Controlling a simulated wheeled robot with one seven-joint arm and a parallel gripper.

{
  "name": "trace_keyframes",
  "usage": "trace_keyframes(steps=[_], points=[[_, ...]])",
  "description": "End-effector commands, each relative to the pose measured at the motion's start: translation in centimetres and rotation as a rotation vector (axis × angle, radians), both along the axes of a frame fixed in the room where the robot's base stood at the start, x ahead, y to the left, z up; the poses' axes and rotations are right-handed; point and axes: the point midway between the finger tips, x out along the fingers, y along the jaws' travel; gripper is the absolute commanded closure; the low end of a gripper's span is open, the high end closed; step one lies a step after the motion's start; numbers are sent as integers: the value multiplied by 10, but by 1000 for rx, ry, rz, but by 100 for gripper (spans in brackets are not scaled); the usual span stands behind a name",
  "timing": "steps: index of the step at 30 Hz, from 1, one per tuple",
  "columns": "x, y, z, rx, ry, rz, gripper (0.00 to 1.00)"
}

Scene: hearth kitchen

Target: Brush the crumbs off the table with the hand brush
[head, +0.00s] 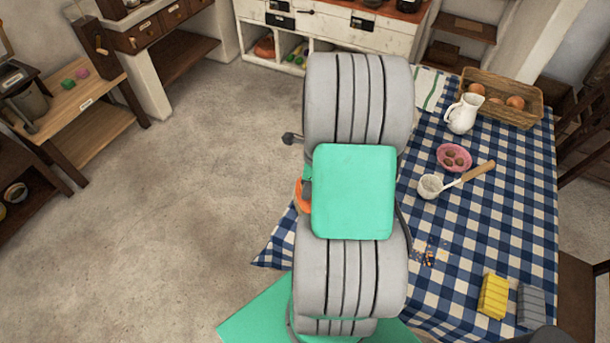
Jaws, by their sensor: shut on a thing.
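Small orange-brown crumbs (428,253) lie scattered on the blue-and-white checked tablecloth, just right of my arm. The cloth covers the table (510,220) on the right of the head view. My arm fills the middle of the picture and hides the table's left part. My gripper is not in view, and I cannot make out the hand brush. A small orange shape shows at the arm's left edge; I cannot tell what it is.
A yellow ribbed block (493,297) and a grey one (530,306) lie near the crumbs. A ladle (456,180), pink bowl (454,158), white jug (463,113) and egg basket (502,98) stand farther back. The floor (200,180) at left is clear.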

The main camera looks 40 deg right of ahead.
Motion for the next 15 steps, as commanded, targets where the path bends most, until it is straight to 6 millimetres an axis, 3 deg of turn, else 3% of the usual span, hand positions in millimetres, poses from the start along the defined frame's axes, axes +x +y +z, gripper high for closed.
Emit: trace_keyframes(steps=[9,15], points=[[1,1,34,0,0,3,97],[1,2,41,-1,0,5,97]])
